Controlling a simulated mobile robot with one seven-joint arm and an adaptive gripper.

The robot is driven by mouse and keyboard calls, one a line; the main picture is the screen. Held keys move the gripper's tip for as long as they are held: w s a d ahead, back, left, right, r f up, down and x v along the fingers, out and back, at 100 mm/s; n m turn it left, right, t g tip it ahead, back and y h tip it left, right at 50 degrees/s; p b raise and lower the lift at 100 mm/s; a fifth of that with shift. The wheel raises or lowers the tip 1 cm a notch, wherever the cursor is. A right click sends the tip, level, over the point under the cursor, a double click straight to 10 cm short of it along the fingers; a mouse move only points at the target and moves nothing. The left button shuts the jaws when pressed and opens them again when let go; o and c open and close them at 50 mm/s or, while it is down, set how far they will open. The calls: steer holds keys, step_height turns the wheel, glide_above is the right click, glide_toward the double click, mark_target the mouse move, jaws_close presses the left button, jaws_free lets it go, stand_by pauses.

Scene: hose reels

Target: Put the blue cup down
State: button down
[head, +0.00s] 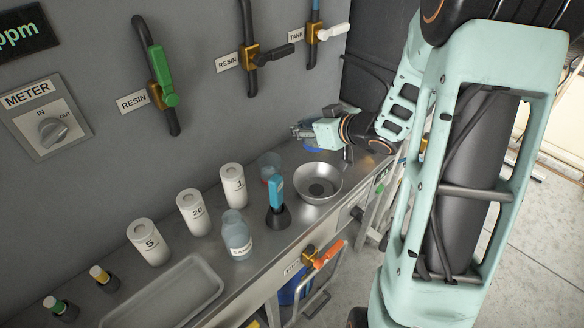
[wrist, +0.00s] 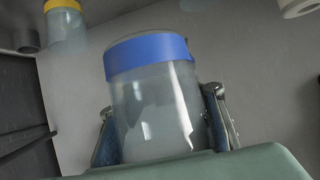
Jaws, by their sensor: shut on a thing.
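The blue cup (wrist: 155,115) is a clear, cloudy-walled cup with a wide blue band around its top. In the wrist view it stands between the two fingers of my gripper (wrist: 165,130), which is shut on it. In the head view my gripper (head: 302,131) is at the far end of the steel counter, reaching left toward the wall. A blue patch (head: 313,149) shows just below it, probably the cup, mostly hidden. Whether the cup touches the counter I cannot tell.
The steel counter (head: 262,262) holds a metal bowl (head: 318,183), a red-banded cup (head: 270,168), a blue handheld device (head: 275,193), a clear bottle (head: 236,235), white numbered canisters (head: 195,212) and a grey tray (head: 165,297). A yellow-banded cup (wrist: 66,22) shows in the wrist view.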

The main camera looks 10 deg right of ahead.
mark_target(305, 141)
steer(key=s, duration=0.1)
steer(key=s+f+b, duration=0.1)
steer(key=s+a+h, duration=0.1)
steer(key=shift+s+f+m+t+b, duration=0.2)
steer(key=shift+f+m+t+b, duration=0.1)
steer(key=shift+m+b, duration=0.1)
steer(key=w+f+b, duration=0.1)
steer(key=w+f, duration=0.2)
steer(key=w, duration=0.1)
steer(key=w+f+b, duration=0.1)
steer(key=w+f, duration=0.2)
steer(key=w, duration=0.1)
steer(key=w+f+b, duration=0.1)
steer(key=w+f, duration=0.2)
steer(key=w, duration=0.2)
steer(key=shift+w+a+f, duration=0.1)
steer(key=shift+a, duration=0.25)
steer(key=shift+w+f, duration=0.2)
steer(key=shift+f, duration=0.1)
steer(key=shift+f+b, duration=0.5)
steer(key=shift+f, duration=1)
steer(key=shift+f, duration=0.2)
steer(key=c, duration=1.2)
jaws_free()
